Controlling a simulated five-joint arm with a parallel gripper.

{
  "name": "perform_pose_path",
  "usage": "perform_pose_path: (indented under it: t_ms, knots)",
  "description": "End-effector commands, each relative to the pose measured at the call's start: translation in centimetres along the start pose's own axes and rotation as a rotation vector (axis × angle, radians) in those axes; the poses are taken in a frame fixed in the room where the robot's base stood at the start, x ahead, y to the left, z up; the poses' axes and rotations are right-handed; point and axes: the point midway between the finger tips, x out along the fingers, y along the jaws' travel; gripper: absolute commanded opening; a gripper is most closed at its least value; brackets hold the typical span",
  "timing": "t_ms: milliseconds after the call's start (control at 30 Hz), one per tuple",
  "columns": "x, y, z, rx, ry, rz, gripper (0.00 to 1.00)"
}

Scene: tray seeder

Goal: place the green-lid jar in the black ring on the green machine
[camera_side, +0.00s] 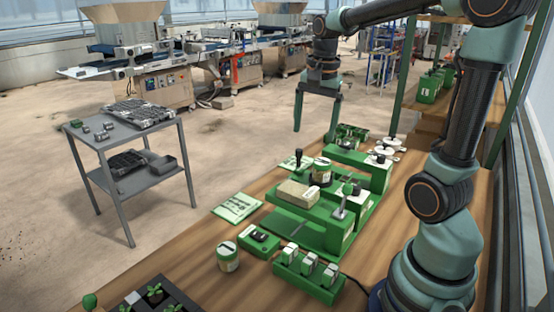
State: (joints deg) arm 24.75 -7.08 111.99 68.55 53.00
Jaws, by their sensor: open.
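My gripper (316,120) hangs open and empty at upper centre, its two fingers pointing down, apart from both jars. A small pale jar with a green lid rim (322,172) stands upright on the green machine (340,232), behind a tan block. A similar jar (228,258) stands upright on the wooden table at front left, beside a green box.
The tan block (297,194) and a metal lever (341,206) stand on the machine. Green-white packets (237,207) lie at the left table edge.

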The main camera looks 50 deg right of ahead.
Motion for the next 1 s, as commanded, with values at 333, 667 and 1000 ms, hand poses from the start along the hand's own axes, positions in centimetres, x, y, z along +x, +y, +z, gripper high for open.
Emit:
perform_pose_path:
  t_ms: [333,667,1000]
  knots:
    - [-1.0,-0.1,12.2,-1.009,0.2,-0.238,0.9]
    - [-0.5,0.5,15.4,-1.332,0.296,-0.303,0.9]
    - [-0.5,0.5,15.3,-1.329,0.295,-0.302,0.9]
